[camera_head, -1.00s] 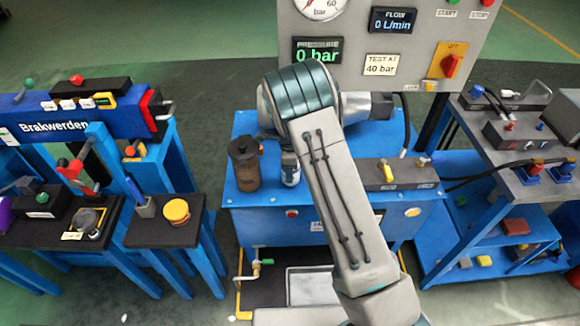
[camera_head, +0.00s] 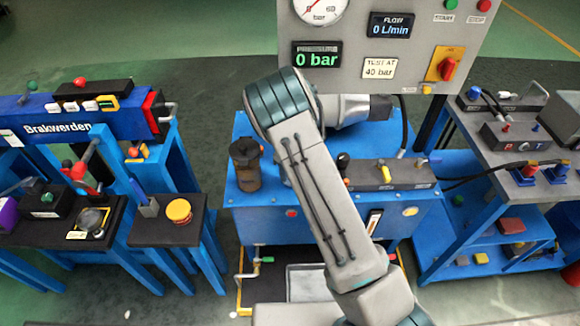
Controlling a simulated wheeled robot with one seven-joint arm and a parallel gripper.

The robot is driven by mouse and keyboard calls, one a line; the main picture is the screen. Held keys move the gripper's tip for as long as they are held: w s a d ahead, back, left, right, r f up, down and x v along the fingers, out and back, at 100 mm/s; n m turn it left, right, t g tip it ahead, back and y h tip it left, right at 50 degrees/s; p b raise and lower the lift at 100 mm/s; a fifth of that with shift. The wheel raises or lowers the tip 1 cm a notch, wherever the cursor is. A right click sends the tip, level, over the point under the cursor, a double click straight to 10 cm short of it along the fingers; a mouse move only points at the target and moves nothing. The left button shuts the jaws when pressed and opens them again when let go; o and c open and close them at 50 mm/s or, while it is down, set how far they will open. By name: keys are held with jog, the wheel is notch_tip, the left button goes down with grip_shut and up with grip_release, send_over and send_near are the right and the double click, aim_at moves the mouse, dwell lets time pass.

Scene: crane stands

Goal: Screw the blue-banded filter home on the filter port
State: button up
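The blue-banded filter is not clearly visible now. A small white and blue cylinder showed beside the brown canister a second ago, and my arm now covers most of that spot. The filter port cannot be made out. My arm rises from the bottom right to a dark teal-ringed joint above the blue bench (camera_head: 262,212), then bends right and away. My gripper is hidden behind or below the arm, so I cannot see what it holds.
A brown canister (camera_head: 245,164) with a black cap stands left of my arm. A grey valve block (camera_head: 392,174) with levers lies to the right. The gauge panel (camera_head: 340,75) rises behind; its display reads 0 bar. Side benches stand left (camera_head: 165,233) and right (camera_head: 480,128).

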jog(key=shift+r+m+p, duration=0.15)
jog(key=shift+m+p, duration=0.55)
jog(key=shift+m, duration=0.4)
jog(key=m+p, duration=0.1)
jog(key=m, duration=0.2)
jog(key=o, duration=1.1)
jog(key=shift+c, duration=0.7)
